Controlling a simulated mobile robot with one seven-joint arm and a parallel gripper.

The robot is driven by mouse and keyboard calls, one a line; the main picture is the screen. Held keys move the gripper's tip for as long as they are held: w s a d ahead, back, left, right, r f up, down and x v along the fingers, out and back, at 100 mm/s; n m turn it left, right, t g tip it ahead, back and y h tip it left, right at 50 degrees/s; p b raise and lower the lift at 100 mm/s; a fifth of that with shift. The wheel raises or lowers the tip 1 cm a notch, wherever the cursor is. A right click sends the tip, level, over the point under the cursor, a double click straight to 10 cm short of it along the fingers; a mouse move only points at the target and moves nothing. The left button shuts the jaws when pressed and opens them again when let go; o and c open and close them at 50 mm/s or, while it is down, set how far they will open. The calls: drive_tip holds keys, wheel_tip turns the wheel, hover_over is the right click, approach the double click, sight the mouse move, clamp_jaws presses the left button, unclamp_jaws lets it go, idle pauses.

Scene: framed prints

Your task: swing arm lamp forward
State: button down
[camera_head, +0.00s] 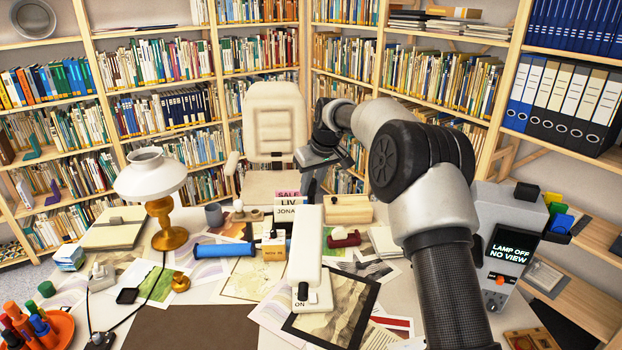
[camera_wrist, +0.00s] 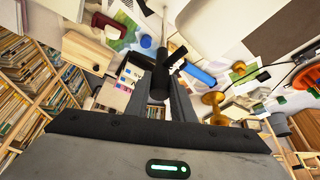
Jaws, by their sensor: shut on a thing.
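The arm lamp appears to be the long white fixture (camera_head: 306,245) over the middle of the desk, with a small dark knob and an "ON" label at its near end. My gripper (camera_head: 310,188) reaches down at its far end. In the wrist view, my gripper (camera_wrist: 160,85) is shut on a dark handle (camera_wrist: 161,62); how this handle joins the lamp is hard to see. The white fixture also shows at the top of the wrist view (camera_wrist: 205,22). A grey box has a screen (camera_head: 511,250) reading "LAMP OFF NO VIEW".
A brass table lamp with a white shade (camera_head: 150,175) stands at left. A blue roll (camera_head: 224,251), a small orange box (camera_head: 274,246), a wooden box (camera_head: 348,209) and a framed print (camera_head: 335,308) crowd the desk. A pale chair (camera_head: 275,130) and bookshelves stand behind.

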drive_tip(key=shift+r+n+p, duration=0.15)
drive_tip(key=shift+n+p, duration=0.25)
drive_tip(key=shift+n, duration=0.1)
drive_tip(key=c, duration=1.5)
unclamp_jaws()
drive_tip(key=shift+c, duration=0.2)
drive_tip(key=v, duration=1.7)
drive_tip(key=shift+d, duration=0.35)
drive_tip(key=shift+w, duration=0.15)
